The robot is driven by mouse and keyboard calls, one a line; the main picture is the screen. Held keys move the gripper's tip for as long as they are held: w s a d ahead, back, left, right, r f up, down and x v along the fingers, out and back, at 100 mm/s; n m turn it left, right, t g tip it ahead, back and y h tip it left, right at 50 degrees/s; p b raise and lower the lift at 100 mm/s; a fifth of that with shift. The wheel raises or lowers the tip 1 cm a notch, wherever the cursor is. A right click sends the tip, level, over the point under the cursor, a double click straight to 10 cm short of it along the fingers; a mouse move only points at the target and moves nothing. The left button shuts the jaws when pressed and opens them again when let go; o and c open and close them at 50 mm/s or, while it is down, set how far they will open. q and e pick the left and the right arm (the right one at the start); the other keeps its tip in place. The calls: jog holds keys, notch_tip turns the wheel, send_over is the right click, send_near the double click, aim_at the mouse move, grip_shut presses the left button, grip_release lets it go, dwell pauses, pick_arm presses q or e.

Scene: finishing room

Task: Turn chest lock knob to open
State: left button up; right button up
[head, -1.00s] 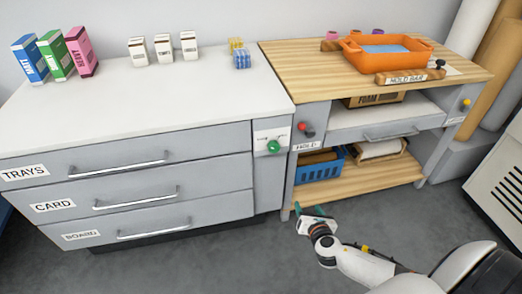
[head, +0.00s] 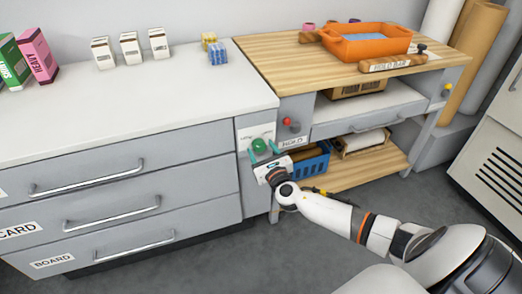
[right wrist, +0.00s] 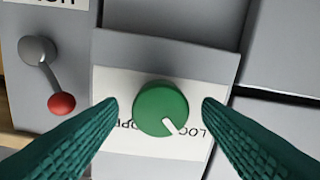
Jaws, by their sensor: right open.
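The green lock knob (head: 259,145) is on a white label plate on the narrow panel at the right end of the grey chest (head: 130,170). In the right wrist view, the knob (right wrist: 158,100) is round, and its white pointer mark points down and slightly right, toward the "LOC…" lettering, which appears upside down. "OPE…" lettering is partly hidden on the left. My right gripper (head: 262,152) is open in front of the knob; its green ridged fingers (right wrist: 159,106) are on either side of it, with visible gaps. My left gripper is out of view.
A red-tipped lever (right wrist: 48,80) is beside the knob panel, on the workbench (head: 300,57). A blue basket (head: 312,165) on its lower shelf is close to my right gripper. An orange tray (head: 366,45) stands on the bench top. The chest top has several boxes.

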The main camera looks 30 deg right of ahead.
jog(key=shift+w+d, duration=0.15)
jog(key=shift+w, duration=0.45)
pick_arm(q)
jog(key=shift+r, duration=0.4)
pick_arm(e)
jog(key=c, duration=1)
